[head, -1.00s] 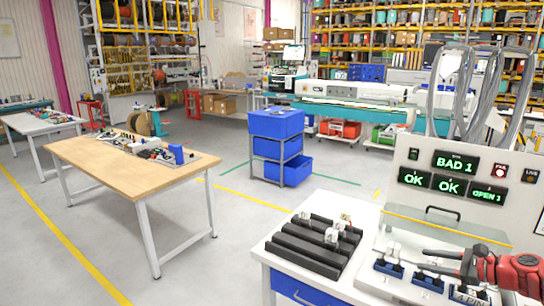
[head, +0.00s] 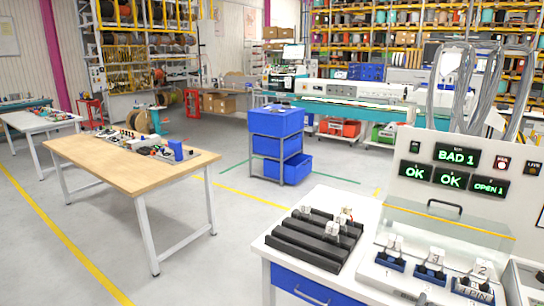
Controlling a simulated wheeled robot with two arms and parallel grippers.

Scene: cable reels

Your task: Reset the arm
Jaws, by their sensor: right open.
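Only a small sliver that looks like the tip of my right gripper (head: 425,300) shows at the bottom edge, in front of the test station. It is open, and nothing shows between its fingers. The rest of that arm is out of view. My left gripper is not in view. The white test station (head: 440,172) stands at the right, its display reading BAD 1, OK, OK and OPEN 1. White connectors sit at the blue sockets on its front, including the socket labelled 4 PIN (head: 473,290).
A black grooved rack (head: 300,250) with several small white connectors lies left of the station on the white bench. A wooden table (head: 95,160) with parts stands at the left. A blue bin stand (head: 275,122) is in the middle. The floor between is clear.

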